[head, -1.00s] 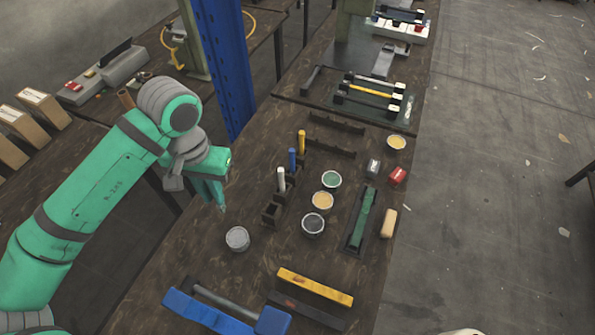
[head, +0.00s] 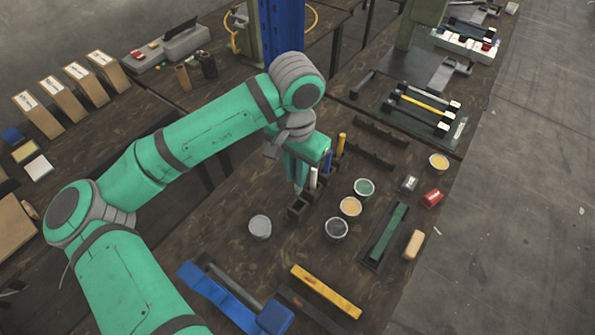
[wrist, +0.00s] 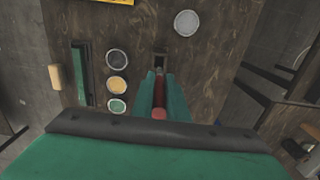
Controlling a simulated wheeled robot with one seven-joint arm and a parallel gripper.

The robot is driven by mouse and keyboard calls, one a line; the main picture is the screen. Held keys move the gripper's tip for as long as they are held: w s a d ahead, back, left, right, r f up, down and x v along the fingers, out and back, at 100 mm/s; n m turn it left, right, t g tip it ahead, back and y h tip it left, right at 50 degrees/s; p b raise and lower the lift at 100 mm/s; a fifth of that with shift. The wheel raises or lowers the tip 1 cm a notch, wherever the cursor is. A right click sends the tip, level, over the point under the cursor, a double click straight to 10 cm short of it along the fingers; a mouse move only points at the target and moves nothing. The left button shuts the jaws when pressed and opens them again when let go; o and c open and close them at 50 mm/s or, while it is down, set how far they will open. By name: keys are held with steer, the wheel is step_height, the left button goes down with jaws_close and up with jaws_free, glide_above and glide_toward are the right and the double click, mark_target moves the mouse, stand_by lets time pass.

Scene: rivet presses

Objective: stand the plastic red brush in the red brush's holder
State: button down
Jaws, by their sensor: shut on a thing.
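My gripper (wrist: 160,82) is shut on the red brush (wrist: 159,108), whose red handle shows between the green fingers in the wrist view. The brush's lower end is hard to make out. In the head view my gripper (head: 301,190) is beside the white brush and just above the small dark holder (head: 298,208) at the near end of the brush row. That holder also shows just beyond the fingertips in the wrist view (wrist: 160,58) and looks empty. The brush looks apart from it, but the exact gap and tilt cannot be told. My fingers hide the brush in the head view.
White (head: 313,178), blue (head: 323,161) and yellow (head: 341,146) brushes stand in a row behind. A grey tin (head: 260,227) is at left; dark (head: 336,229), yellow (head: 350,206) and green (head: 364,187) tins are at right.

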steer(key=shift+s+a+f, duration=0.1)
steer(key=shift+f, duration=0.05)
step_height(320, 180, down, 8)
stand_by(1.1)
steer(key=shift+f, duration=1.85)
stand_by(0.7)
steer(key=c, duration=1.7)
jaws_free()
steer(key=shift+o, duration=0.2)
steer(key=shift+r, duration=0.1)
step_height(320, 180, up, 11)
steer(key=shift+f, duration=0.2)
